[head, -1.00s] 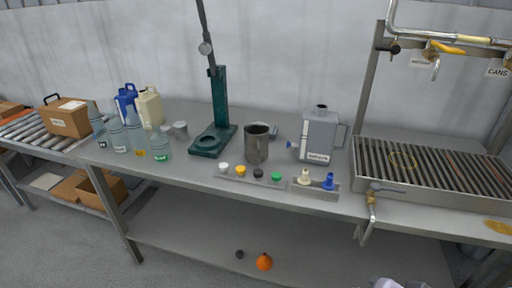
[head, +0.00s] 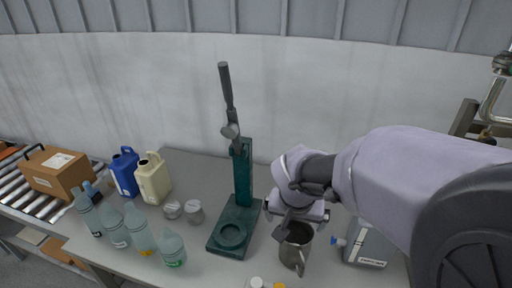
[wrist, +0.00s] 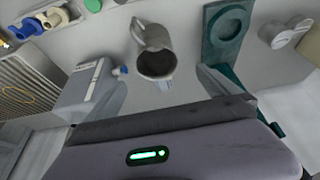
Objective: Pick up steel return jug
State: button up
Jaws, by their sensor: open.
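The steel return jug (head: 297,252) is a grey metal cup with a handle, standing upright on the bench, right of the green press (head: 238,215). In the wrist view the jug (wrist: 156,62) shows its dark open mouth, with its handle at the upper left. My gripper (head: 292,222) is at the jug's upper part in the head view and hides some of it. In the wrist view my gripper (wrist: 163,88) is open, its fingers spread to either side of the jug. Whether a finger touches the jug I cannot tell.
A grey jerrycan (head: 366,245) stands close on the right, partly behind my arm. Several clear bottles (head: 140,230), blue and cream jugs (head: 153,180) and two small cups (head: 194,211) stand left of the press. Coloured caps (head: 279,285) are at the front edge.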

jog(key=b, duration=0.4)
send_near(296, 238)
jog(key=s+a+r, duration=0.1)
jog(key=s+r, duration=0.1)
jog(key=s, duration=0.1)
jog(key=b+x, duration=0.1)
jog(key=x, duration=0.4)
jog(key=shift+w+f+b, duration=0.25)
jog(key=shift+f+b, duration=0.05)
jog(key=shift+b, duration=0.1)
jog(key=shift+r, duration=0.15)
jog(key=c, duration=1.4)
